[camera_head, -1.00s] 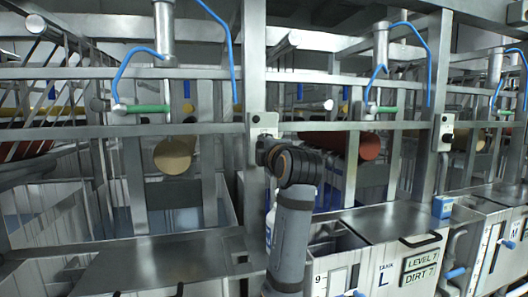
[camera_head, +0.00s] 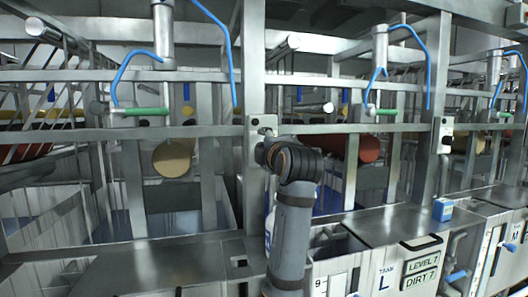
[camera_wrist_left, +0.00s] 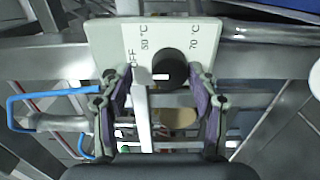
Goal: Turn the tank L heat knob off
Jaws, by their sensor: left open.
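The heat knob (camera_wrist_left: 172,68) is a dark round knob on a pale plate (camera_wrist_left: 105,40) in the left wrist view. The plate reads OFF, 50 °C and 70 °C. A small white mark shows on the knob's lower left side. My left gripper (camera_wrist_left: 160,85) is open, its two purple-lined fingers spread on either side of the knob; I cannot tell whether they touch it. A pale bar stands between the fingers, left of the knob. In the head view the plate (camera_head: 262,121) is on a post, and my left wrist hides its lower part. Tank L (camera_head: 385,280) is at lower right.
Steel rails and posts surround the plate. A horizontal rail (camera_head: 360,127) runs at its height. Blue hoses with green handles (camera_head: 146,112) hang at left and right.

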